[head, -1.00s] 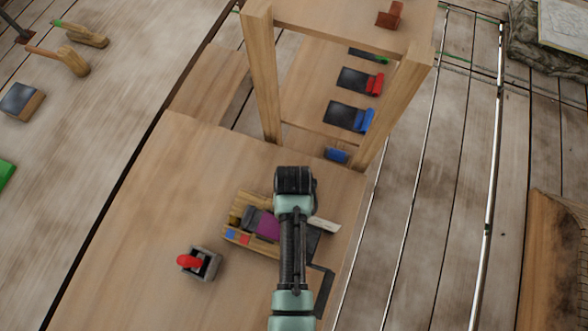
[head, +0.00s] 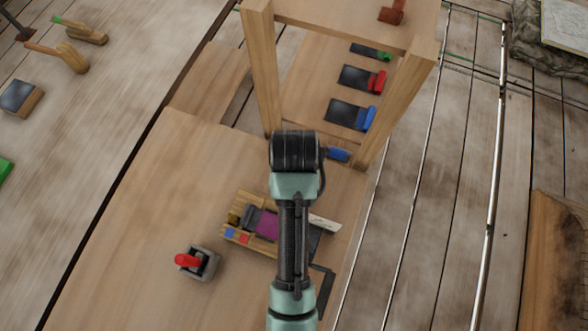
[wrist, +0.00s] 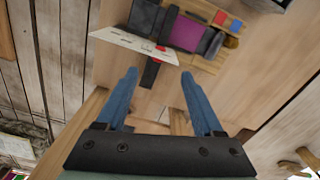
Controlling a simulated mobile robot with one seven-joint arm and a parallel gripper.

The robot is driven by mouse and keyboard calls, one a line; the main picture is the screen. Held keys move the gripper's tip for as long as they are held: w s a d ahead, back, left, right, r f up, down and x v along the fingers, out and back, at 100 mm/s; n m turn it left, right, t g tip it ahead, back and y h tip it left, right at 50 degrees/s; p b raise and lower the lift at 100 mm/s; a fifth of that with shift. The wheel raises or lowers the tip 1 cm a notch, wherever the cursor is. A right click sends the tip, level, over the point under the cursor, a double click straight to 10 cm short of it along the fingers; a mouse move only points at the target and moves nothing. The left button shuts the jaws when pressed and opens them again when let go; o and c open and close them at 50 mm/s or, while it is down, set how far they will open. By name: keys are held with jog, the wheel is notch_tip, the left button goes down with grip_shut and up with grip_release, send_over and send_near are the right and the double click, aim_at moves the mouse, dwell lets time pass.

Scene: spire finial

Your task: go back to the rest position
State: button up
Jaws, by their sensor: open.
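My gripper (wrist: 160,88) shows in the wrist view with its two blue fingers spread apart and nothing between them. Beyond the fingertips in the wrist view lie a white plate with dark marks (wrist: 135,44) and a wooden tray (wrist: 205,64) with purple, red and blue pieces. The tray (head: 236,238) also shows in the head view, left of my arm and partly covered by it.
A wooden frame (head: 262,70) stands at the table's far end, with red (head: 376,80), blue (head: 365,118) and green (head: 383,57) handled items behind it. A grey box with a red knob (head: 200,264) stands on the table. The table's left part is bare.

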jog(key=shift+r, duration=0.9)
